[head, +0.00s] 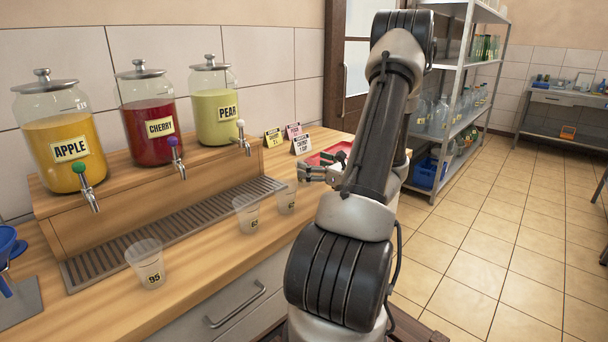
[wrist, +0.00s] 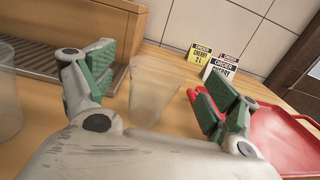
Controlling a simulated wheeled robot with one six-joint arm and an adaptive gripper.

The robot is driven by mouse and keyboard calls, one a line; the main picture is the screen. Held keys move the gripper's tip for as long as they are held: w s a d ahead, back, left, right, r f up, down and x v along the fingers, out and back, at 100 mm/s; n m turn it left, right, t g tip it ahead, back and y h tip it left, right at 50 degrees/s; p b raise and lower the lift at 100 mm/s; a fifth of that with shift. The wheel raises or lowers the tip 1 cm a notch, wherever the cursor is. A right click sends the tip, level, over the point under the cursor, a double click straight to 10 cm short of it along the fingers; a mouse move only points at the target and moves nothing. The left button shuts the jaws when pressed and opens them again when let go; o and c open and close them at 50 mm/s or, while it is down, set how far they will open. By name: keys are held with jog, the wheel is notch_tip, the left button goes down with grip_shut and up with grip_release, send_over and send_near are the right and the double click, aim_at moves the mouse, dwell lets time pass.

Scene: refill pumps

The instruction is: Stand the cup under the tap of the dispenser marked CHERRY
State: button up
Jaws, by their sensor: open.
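The CHERRY dispenser (head: 151,128) holds dark red liquid and stands between the APPLE and PEAR dispensers. Its tap (head: 177,160) has a purple knob and hangs over the drip grate (head: 180,230). Three clear, empty-looking cups stand on the counter: one at front left (head: 147,265), one in the middle (head: 246,216) and one near my gripper (head: 286,201). My gripper (head: 304,172) is open and low over the counter, right of the cups. In the wrist view a cup (wrist: 153,95) stands ahead between its spread fingers, with gaps on both sides.
Order cards (head: 301,143) reading CHERRY stand at the back of the counter. A red tray (wrist: 285,140) lies close to the right finger. Another cup (wrist: 8,95) stands left of the left finger. The wooden riser (head: 150,195) carries the dispensers. A blue funnel (head: 8,245) is far left.

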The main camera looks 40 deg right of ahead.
aim_at(305, 161)
jog(key=w, duration=0.3)
jog(key=shift+w+a, duration=0.2)
jog(key=shift+w, duration=0.05)
jog(key=c, duration=0.9)
jog(key=shift+o, duration=0.2)
jog(key=shift+r, duration=0.1)
